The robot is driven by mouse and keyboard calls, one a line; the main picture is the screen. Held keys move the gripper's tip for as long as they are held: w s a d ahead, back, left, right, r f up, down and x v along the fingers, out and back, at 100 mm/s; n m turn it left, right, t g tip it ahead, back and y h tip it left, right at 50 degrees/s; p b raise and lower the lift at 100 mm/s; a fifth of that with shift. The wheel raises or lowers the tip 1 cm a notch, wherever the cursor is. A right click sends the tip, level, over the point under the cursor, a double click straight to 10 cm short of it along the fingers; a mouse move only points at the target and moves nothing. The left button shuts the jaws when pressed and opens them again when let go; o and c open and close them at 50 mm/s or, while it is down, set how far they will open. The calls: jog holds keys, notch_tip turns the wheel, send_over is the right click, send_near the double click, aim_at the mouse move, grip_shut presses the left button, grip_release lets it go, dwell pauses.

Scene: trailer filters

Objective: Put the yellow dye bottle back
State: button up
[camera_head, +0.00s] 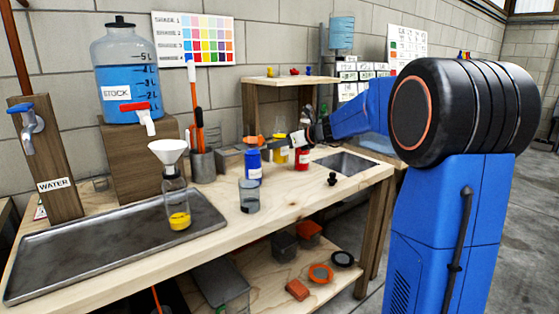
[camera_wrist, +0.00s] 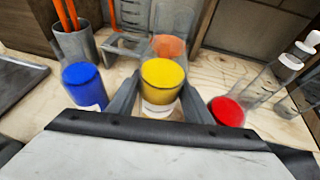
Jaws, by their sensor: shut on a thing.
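The yellow dye bottle (camera_wrist: 163,80) is between the two fingers of my gripper (camera_wrist: 162,100) in the wrist view, its yellow cap facing the camera. In the head view the yellow bottle (camera_head: 281,150) stands upright on or just above the bench, behind the blue and red bottles; I cannot tell if its base touches. My gripper (camera_head: 298,140) is shut on it. The blue dye bottle (camera_head: 252,163) is to its left and the red dye bottle (camera_head: 303,157) to its right. Both also show in the wrist view, blue (camera_wrist: 83,84) and red (camera_wrist: 226,112).
A bottle with a white funnel (camera_head: 168,152) and yellow liquid stands on the metal tray (camera_head: 90,262). A grey cup with orange-handled tools (camera_head: 203,165) is at the back.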

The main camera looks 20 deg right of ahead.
aim_at(286, 155)
jog(key=shift+f, duration=2.5)
jog(key=shift+f, duration=0.2)
jog(key=o, duration=1.3)
jog(key=shift+r, duration=0.1)
